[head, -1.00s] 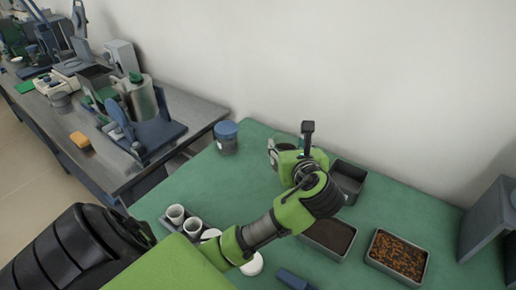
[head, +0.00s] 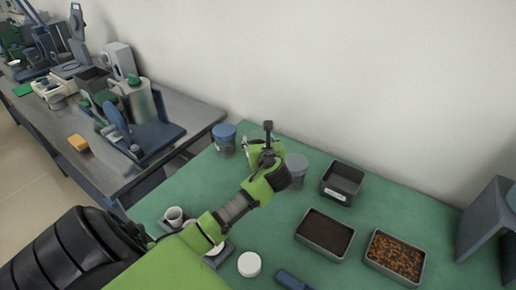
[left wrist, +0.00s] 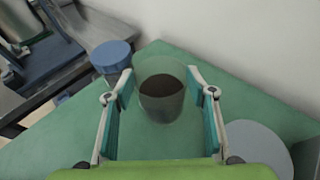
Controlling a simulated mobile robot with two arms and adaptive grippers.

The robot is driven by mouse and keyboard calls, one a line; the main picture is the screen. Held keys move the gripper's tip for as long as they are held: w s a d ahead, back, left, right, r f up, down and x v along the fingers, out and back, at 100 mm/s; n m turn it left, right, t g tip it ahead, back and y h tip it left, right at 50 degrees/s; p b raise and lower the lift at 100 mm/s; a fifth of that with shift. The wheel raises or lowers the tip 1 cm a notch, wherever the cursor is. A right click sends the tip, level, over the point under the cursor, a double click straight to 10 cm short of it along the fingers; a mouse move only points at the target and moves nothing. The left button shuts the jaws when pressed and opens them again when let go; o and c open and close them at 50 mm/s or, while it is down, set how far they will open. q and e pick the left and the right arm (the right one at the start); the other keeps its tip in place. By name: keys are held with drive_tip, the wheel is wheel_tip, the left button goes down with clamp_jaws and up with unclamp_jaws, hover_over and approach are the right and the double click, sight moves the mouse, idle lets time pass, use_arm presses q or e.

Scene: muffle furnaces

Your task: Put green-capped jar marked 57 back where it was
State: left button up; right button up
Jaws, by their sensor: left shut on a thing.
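My left gripper (head: 262,152) is over the back left part of the green table, between a blue-capped jar and a grey-topped jar. In the left wrist view its two fingers (left wrist: 160,100) are closed on a see-through jar (left wrist: 160,108) with dark contents. This jar stands upright between the fingers. Its top looks greenish and see-through; no marking can be read. In the head view it is mostly hidden by my gripper. I cannot tell whether its base touches the table. My right gripper is not in view.
The blue-capped jar (head: 225,142) stands left, also in the wrist view (left wrist: 111,55); the grey-topped jar (head: 297,172) stands right. A metal bench (head: 95,170) adjoins at left.

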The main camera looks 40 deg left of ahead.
use_arm(q)
drive_tip(key=f, duration=0.3)
drive_tip(key=shift+a+f, duration=0.2)
drive_tip(key=shift+a, duration=0.05)
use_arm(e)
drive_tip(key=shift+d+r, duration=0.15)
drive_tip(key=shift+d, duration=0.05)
use_arm(q)
drive_tip(key=shift+f, duration=0.1)
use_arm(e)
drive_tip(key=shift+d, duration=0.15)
use_arm(q)
drive_tip(key=o, duration=1.9)
drive_tip(key=shift+f, duration=0.1)
drive_tip(key=v, duration=1.2)
drive_tip(key=shift+d, duration=0.1)
